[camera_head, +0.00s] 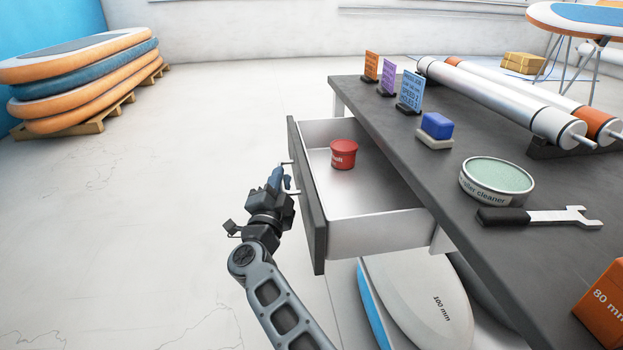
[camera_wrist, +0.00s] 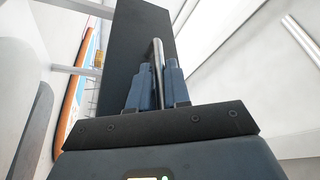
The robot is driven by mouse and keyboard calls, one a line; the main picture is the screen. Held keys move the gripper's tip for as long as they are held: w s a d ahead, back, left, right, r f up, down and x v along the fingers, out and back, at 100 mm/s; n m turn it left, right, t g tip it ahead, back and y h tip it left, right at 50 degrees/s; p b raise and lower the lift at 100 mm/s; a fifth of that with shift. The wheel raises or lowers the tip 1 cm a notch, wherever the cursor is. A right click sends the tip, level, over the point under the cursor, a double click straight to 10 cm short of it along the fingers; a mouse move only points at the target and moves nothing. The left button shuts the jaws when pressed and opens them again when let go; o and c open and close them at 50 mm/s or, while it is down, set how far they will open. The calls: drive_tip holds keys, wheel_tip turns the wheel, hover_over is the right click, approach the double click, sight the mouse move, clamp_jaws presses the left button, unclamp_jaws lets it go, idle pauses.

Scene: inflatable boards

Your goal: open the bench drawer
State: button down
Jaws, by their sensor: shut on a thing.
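The bench drawer (camera_head: 362,218) is pulled out from under the dark bench top (camera_head: 470,170), and its light inside shows. A red tub (camera_head: 343,154) stands in it towards the far end. My gripper (camera_head: 284,176) is at the outer side of the drawer's dark front (camera_head: 309,206). In the wrist view my gripper's blue fingers (camera_wrist: 154,88) are shut on the metal bar handle (camera_wrist: 158,60), with the dark drawer front (camera_wrist: 135,35) behind it. The fingers hide part of the handle in the head view.
On the bench top are upright cards (camera_head: 410,91), a blue block (camera_head: 436,126), a round cleaner tin (camera_head: 497,180), a wrench (camera_head: 545,216), rollers (camera_head: 500,95) and an orange box (camera_head: 605,308). Boards (camera_head: 420,300) lie below. Stacked boards (camera_head: 80,75) stand far left. The floor left of the drawer is clear.

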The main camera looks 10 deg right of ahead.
drive_tip(key=shift+a+f+b, duration=0.1)
drive_tip(key=shift+a+b, duration=0.4)
drive_tip(key=shift+a, duration=2.25)
drive_tip(key=c, duration=1.2)
unclamp_jaws()
drive_tip(key=shift+o, duration=0.2)
drive_tip(key=p+v, duration=0.2)
drive_tip(key=v, duration=0.5)
drive_tip(key=shift+s, duration=0.4)
drive_tip(key=shift+a, duration=0.2)
